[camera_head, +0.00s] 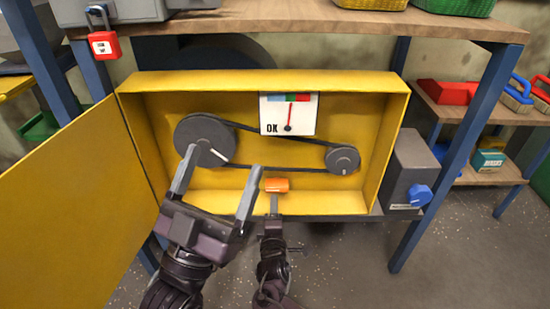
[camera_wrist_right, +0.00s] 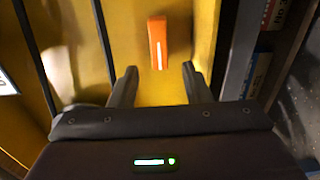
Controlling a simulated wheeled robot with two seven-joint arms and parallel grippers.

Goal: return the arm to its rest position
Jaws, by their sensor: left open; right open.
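My left gripper (camera_head: 224,160) is open and empty, with its fingers spread in front of the lower left of the yellow box. My right gripper (camera_head: 273,203) stands to its right, seen edge-on, just below an orange block (camera_head: 277,184) in the box. In the right wrist view my right gripper (camera_wrist_right: 160,82) is open, with nothing between its fingers. The orange block (camera_wrist_right: 157,42) shows ahead of the fingertips and looks apart from them.
The open yellow box (camera_head: 385,95) holds a large pulley (camera_head: 205,137), a small pulley (camera_head: 342,159), a belt and an OK gauge (camera_head: 289,106). Its door (camera_head: 75,210) swings out left. A grey unit with a blue knob (camera_head: 420,195) stands right. A red padlock (camera_head: 104,44) hangs upper left.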

